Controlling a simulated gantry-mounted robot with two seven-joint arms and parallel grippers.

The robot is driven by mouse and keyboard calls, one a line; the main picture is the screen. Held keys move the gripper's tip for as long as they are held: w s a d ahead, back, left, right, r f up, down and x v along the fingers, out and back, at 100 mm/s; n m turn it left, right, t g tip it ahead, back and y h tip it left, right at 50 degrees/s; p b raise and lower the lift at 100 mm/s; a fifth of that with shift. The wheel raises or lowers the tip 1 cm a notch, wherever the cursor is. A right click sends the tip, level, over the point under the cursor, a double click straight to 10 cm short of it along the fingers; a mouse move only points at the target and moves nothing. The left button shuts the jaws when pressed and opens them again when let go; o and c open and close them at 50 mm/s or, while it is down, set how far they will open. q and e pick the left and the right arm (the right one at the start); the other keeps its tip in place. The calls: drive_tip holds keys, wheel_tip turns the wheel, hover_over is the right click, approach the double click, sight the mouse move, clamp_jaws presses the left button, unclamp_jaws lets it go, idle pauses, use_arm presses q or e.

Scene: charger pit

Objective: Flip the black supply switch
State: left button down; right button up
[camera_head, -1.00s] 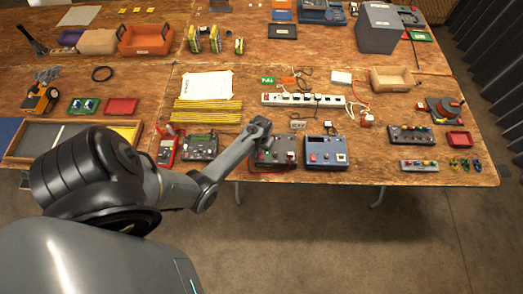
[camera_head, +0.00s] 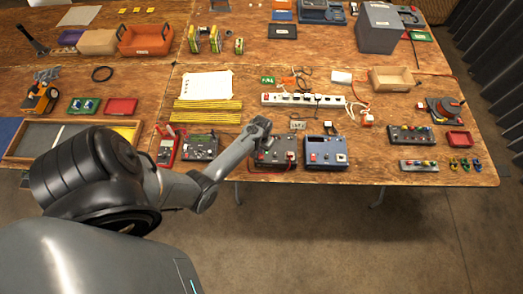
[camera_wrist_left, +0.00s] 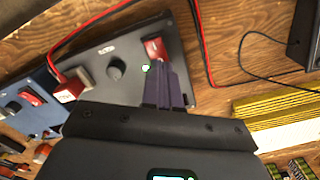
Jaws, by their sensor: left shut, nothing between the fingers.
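The black supply (camera_head: 284,160) is a dark box near the front edge of the table. Its panel fills the upper middle of the left wrist view (camera_wrist_left: 180,90). It carries a red rocker switch (camera_wrist_left: 155,48), a black knob (camera_wrist_left: 116,70) and a small lit green lamp (camera_wrist_left: 146,68). My left gripper (camera_head: 262,135) is over the left part of the supply. In the wrist view its shut, empty fingertips (camera_wrist_left: 158,66) are right at the lower edge of the red switch; I cannot tell whether they touch it. My right gripper is not in view.
A blue supply (camera_head: 326,153) stands just right of the black one. A multimeter (camera_head: 167,150) and a dark instrument (camera_head: 200,148) stand to the left. Yellow strips (camera_head: 207,111) and a white power strip (camera_head: 303,99) lie behind. A red cable (camera_wrist_left: 205,50) runs beside the black supply.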

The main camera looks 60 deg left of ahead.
use_arm(q)
drive_tip(key=shift+f+b, duration=0.7)
drive_tip(key=shift+f, duration=0.25)
idle(0.9)
drive_tip(key=shift+r, duration=0.15)
wheel_tip(320, 180, up, 7)
drive_tip(key=p, duration=0.8)
idle(0.4)
